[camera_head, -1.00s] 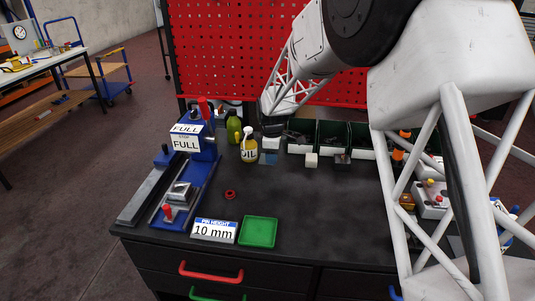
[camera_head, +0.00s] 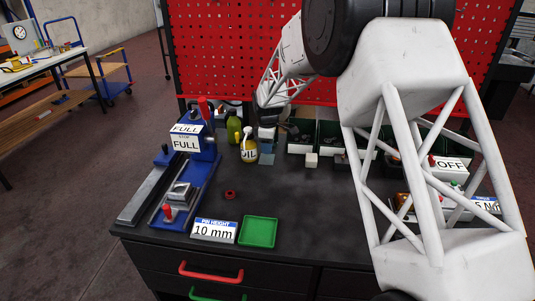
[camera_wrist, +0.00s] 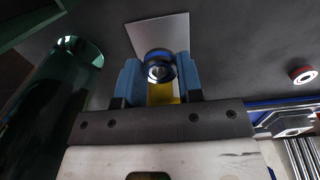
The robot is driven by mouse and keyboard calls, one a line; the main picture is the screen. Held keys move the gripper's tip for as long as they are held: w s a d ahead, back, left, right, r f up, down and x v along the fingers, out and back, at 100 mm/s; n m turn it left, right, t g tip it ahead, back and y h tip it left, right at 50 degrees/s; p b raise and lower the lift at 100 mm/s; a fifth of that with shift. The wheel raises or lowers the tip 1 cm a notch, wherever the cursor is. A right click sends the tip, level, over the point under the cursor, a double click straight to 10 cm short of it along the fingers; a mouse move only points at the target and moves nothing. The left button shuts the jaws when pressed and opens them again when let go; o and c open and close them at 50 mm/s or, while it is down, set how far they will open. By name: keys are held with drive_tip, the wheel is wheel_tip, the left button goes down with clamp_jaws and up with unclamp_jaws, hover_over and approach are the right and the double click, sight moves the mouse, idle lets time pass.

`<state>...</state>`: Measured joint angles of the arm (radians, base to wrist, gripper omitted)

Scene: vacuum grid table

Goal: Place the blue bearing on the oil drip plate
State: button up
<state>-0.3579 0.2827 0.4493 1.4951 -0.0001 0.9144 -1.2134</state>
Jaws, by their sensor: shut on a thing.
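My gripper (camera_wrist: 158,82) has blue fingers shut on the blue bearing (camera_wrist: 160,53), a dark ring with a blue band, in the wrist view. A flat grey square plate (camera_wrist: 170,28), which looks like the oil drip plate, lies on the table just beyond and below the bearing. The bearing is too small to make out in the head view. I cannot tell its height above the plate.
A green bottle (camera_wrist: 70,70) stands close left in the wrist view. A red ring (camera_head: 230,194), a green tray (camera_head: 258,231) and a blue press (camera_head: 185,190) are on the table. A white block (camera_head: 311,160) and bins stand to the right. The middle is clear.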

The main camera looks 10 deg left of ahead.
sight(267, 159)
drive_tip(key=shift+f, duration=0.1)
drive_tip(key=shift+f, duration=1.65)
drive_tip(key=shift+f, duration=0.25)
drive_tip(key=o, duration=0.9)
drive_tip(key=shift+f, duration=0.1)
wheel_tip(267, 159, up, 13)
drive_tip(key=shift+f, duration=0.15)
